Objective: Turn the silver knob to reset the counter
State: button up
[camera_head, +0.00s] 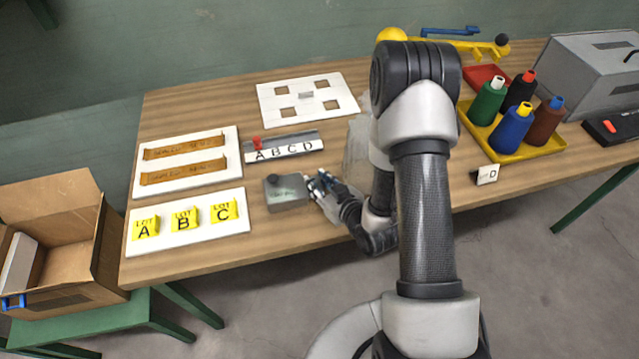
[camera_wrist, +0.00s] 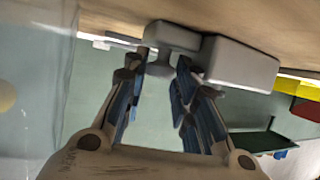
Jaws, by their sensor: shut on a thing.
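The counter (camera_head: 287,194) is a small grey box on the table, with a dark round piece on its top left. My gripper (camera_head: 318,186) is at the right side of the box, low over the table. In the wrist view, the grey box (camera_wrist: 240,65) is at the upper right. A small grey piece that looks like the silver knob (camera_wrist: 160,68) sits between my blue-padded fingertips (camera_wrist: 163,58), and the gripper is shut on it. In the head view the knob is hidden by my fingers. The counter's digits cannot be read.
A white board with yellow lot A, B, C blocks (camera_head: 137,250) lies left of the counter. The A B C D strip (camera_head: 302,151) with a red pointer is behind it. A yellow tray (camera_head: 545,150) of colored spools stands right. The table's front edge is close.

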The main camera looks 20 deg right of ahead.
jog(key=shift+r, duration=0.1)
jog(key=o, duration=0.8)
jog(key=shift+c, duration=0.2)
notch_tip(320, 180, up, 5)
jog(key=p, duration=0.5)
jog(key=shift+d+r, duration=0.15)
jog(key=shift+d, duration=0.15)
jog(key=s+d+r+n+g+y+p, duration=0.15)
jog(key=s+d+n+y, duration=0.25)
jog(key=s+d, duration=0.7)
jog(key=shift+g, duration=0.45)
jog(key=b+x, duration=0.1)
jog(key=x, duration=0.4)
jog(key=a+b+x, duration=0.1)
jog(key=x, duration=0.5)
jog(key=s+b+x, duration=0.1)
jog(key=x, duration=0.5)
jog(key=shift+a, duration=0.25)
